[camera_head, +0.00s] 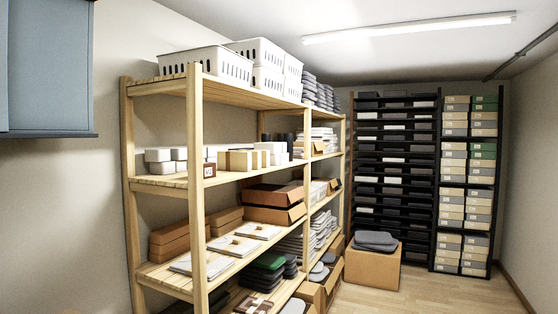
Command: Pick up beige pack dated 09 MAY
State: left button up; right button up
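Neither of my grippers shows in the head view. Several small beige packs (240,160) stand in a row on the middle shelf of the wooden rack, at the left. More beige boxes (454,115) with pale fronts are stacked in the black rack at the back right. No date is legible on any of them, so I cannot tell which one is dated 09 MAY. A small brown block with a white label (210,170) sits at the front edge of the middle shelf; its text is too small to read.
The wooden rack (195,140) fills the left and middle. White baskets (210,62) stand on its top shelf. A cardboard box (372,268) stands on the floor before the dark rack (395,181). A blue-grey cabinet (45,65) hangs at upper left. Floor (450,298) is clear at lower right.

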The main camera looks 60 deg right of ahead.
aim_at(228, 160)
jog(key=l+z, duration=0.1)
jog(key=l, duration=0.45)
jog(key=i+l+z, duration=0.1)
jog(key=l, duration=0.4)
jog(key=i+l+z, duration=0.15)
jog(key=l, duration=0.4)
jog(key=i+l+z, duration=0.1)
jog(key=l, duration=0.4)
jog(key=i+l+z, duration=0.1)
jog(key=l, duration=0.4)
jog(key=i+l+z, duration=0.1)
jog(key=l, duration=0.4)
jog(key=i+l+z, duration=0.1)
jog(key=i+l, duration=0.15)
jog(key=l, duration=0.2)
jog(key=i+l+z, duration=0.1)
jog(key=l, duration=0.35)
jog(key=i, duration=0.1)
